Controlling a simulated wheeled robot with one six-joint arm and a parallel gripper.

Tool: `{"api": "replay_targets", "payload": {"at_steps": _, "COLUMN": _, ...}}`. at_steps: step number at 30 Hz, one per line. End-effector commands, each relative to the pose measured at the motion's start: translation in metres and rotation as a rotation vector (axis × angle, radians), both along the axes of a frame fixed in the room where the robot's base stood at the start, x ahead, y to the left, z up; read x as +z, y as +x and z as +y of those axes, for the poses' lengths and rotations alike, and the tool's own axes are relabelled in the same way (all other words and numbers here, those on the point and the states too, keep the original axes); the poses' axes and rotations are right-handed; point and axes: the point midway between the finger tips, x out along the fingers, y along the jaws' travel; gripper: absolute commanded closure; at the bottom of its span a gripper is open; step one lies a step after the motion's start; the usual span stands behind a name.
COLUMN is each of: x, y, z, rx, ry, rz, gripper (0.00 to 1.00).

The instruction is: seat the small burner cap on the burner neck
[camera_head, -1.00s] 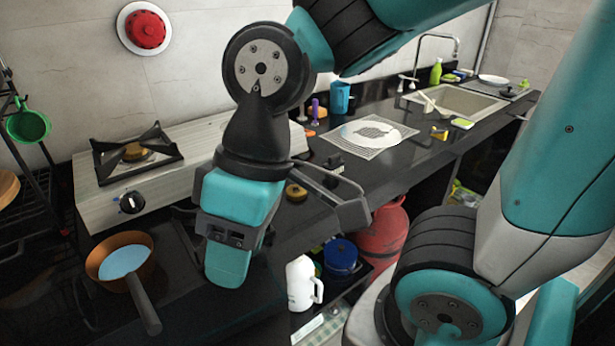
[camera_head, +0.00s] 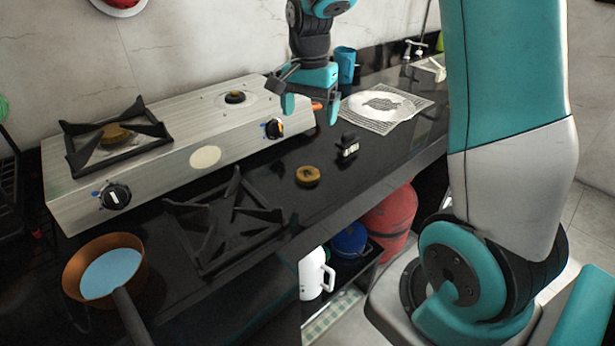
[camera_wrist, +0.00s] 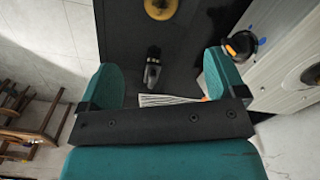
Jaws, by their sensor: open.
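The small burner cap (camera_head: 307,176), a brass-coloured disc, lies on the dark counter in front of the stove. It also shows at the top edge of the wrist view (camera_wrist: 160,8), partly cut off. The burner neck (camera_head: 235,97) is a small dark and brass piece at the right end of the steel stove, with no pan support over it. My gripper (camera_head: 310,106) is open and empty, pointing down above the counter behind the cap, just right of the stove. Its two teal fingers (camera_wrist: 163,80) stand wide apart in the wrist view.
A loose black pan support (camera_head: 232,222) lies left of the cap; a copper pan (camera_head: 103,270) stands front left. A small black object (camera_head: 347,148) is right of the cap. The stove's left burner (camera_head: 115,135) has its support on. A patterned mat with plate (camera_head: 385,106) lies behind.

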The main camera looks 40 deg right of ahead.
Motion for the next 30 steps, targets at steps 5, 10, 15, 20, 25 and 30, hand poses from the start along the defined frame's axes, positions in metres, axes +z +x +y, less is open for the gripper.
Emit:
{"api": "replay_targets", "payload": {"at_steps": 5, "x": -0.042, "y": -0.001, "z": 0.001, "rx": 0.005, "ry": 0.002, "rz": 0.007, "gripper": 0.11}}
{"api": "replay_targets", "payload": {"at_steps": 10, "x": -0.079, "y": -0.001, "z": 0.002, "rx": 0.008, "ry": 0.002, "rz": 0.005, "gripper": 0.11}}
{"api": "replay_targets", "payload": {"at_steps": 15, "x": -0.099, "y": -0.001, "z": 0.002, "rx": 0.009, "ry": 0.002, "rz": 0.002, "gripper": 0.11}}
{"api": "replay_targets", "payload": {"at_steps": 20, "x": -0.109, "y": 0.000, "z": 0.002, "rx": 0.010, "ry": 0.003, "rz": 0.001, "gripper": 0.11}}
{"api": "replay_targets", "payload": {"at_steps": 25, "x": -0.135, "y": 0.002, "z": 0.001, "rx": 0.010, "ry": 0.003, "rz": 0.005, "gripper": 0.11}}
{"api": "replay_targets", "payload": {"at_steps": 30, "x": -0.153, "y": 0.002, "z": 0.001, "rx": 0.010, "ry": 0.002, "rz": 0.000, "gripper": 0.11}}
